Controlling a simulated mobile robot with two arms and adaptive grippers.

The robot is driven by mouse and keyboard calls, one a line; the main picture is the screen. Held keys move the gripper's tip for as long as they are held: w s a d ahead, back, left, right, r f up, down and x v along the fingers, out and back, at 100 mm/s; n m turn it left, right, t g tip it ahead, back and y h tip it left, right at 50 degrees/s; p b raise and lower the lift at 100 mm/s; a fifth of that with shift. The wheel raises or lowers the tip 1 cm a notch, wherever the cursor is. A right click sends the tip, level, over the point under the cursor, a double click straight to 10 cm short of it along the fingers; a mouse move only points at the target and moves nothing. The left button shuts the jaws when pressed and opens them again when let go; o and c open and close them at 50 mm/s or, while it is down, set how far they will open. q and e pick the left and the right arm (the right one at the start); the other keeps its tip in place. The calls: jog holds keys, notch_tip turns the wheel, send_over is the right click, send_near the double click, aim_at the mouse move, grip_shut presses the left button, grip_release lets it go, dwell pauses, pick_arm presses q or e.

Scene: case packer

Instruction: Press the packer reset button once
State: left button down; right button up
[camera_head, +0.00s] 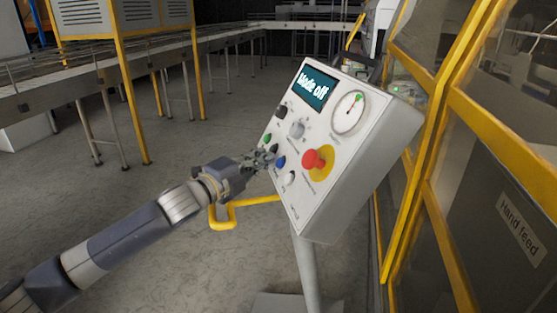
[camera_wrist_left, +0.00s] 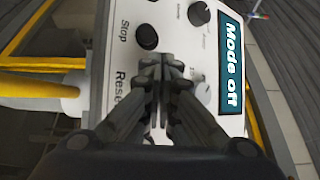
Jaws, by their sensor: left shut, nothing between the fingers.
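The control panel (camera_head: 303,170) is a tilted white box on a post, with a screen reading "Mode off" (camera_head: 313,88). A blue button (camera_head: 280,162) is low on its left side. In the wrist view a label starting "Rese" (camera_wrist_left: 122,90) is partly covered by my fingers; the button beside it is hidden. A black button (camera_wrist_left: 147,37) sits beside the "Stop" label. My left gripper (camera_head: 268,157) is shut and empty, its fingertips at the panel face just left of the blue button. I cannot tell whether they touch. The fingers (camera_wrist_left: 160,68) also show in the wrist view. My right gripper is out of view.
A red mushroom button (camera_head: 316,159) on a yellow disc is right of the blue button. A green button (camera_head: 267,138), a white button (camera_head: 290,178) and a gauge (camera_head: 350,112) are close by. A yellow handle (camera_head: 225,220) runs below my gripper. A yellow-framed enclosure (camera_head: 450,110) stands right.

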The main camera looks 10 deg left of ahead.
pick_arm(q)
jog(key=a+p, duration=0.1)
jog(key=s+a+r+p, duration=0.2)
jog(key=a, duration=0.1)
jog(key=shift+r, duration=0.25)
dwell(0.3)
jog(key=shift+f, duration=0.1)
dwell(0.4)
